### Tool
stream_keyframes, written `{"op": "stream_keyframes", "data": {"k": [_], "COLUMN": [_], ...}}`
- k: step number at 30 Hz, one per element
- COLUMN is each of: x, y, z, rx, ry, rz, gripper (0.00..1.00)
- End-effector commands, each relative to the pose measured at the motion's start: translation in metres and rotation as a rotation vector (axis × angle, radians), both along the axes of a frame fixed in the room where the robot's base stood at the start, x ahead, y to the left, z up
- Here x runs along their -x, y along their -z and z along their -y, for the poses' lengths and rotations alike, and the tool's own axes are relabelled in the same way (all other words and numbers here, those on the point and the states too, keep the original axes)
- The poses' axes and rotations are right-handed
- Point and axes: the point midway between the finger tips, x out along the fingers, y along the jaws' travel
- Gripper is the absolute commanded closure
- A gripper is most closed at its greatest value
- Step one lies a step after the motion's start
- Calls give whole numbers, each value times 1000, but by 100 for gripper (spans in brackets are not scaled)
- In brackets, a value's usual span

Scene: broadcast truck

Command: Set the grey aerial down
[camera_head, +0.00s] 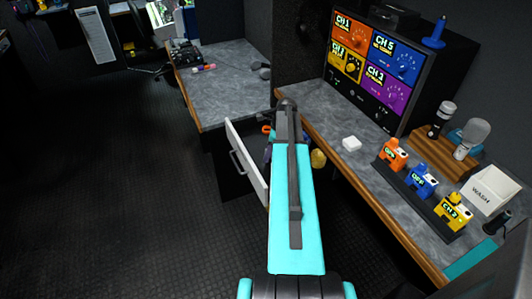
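I cannot make out a grey aerial in this view. My teal and dark arm (296,205) reaches up the middle of the picture, over the gap by the open drawer. My gripper does not show; the arm hides whatever lies at its end. A blue aerial-like piece with a round base (434,42) stands on top of the monitor unit at the upper right. Orange (392,154), blue (421,182) and yellow (453,212) labelled packs stand in a dark rack on the right counter.
An open drawer with a white front (246,160) juts out left of my arm. Small orange (267,130) and yellow (318,158) things show beside the arm. The left desk (225,95) has free room.

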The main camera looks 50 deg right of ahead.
Motion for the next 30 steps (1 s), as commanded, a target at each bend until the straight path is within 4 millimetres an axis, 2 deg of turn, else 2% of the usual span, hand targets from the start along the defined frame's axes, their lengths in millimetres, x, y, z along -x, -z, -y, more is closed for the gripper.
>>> {"op": "stream_keyframes", "data": {"k": [14, 20, 30], "x": [1, 4, 12], "y": [-6, -20, -56], "z": [1, 3, 9], "rx": [1, 2, 2], "ry": [0, 1, 1], "rz": [1, 1, 1], "gripper": [58, 58, 58]}}
